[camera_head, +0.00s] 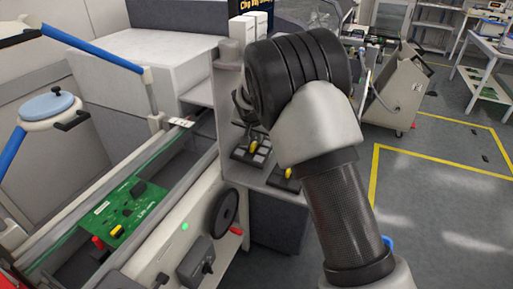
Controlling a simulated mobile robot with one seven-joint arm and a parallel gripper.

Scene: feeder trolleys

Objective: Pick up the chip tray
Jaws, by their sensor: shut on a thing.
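A dark chip tray (249,155) with pale square pockets and a yellow part on top is on or just above the grey ledge, left of my arm. My gripper (254,133) is directly above it and mostly hidden behind my own wrist; only a few dark parts show. It is shut on the tray at its yellow part, though the contact itself is hard to see. I cannot tell whether the tray touches the ledge.
A second dark piece with a yellow part (286,173) lies close by on the ledge, partly behind my arm. A machine with a green circuit board (124,214) and a black handwheel (223,214) stands at left. Wheeled trolleys (396,95) stand behind; the right floor is open.

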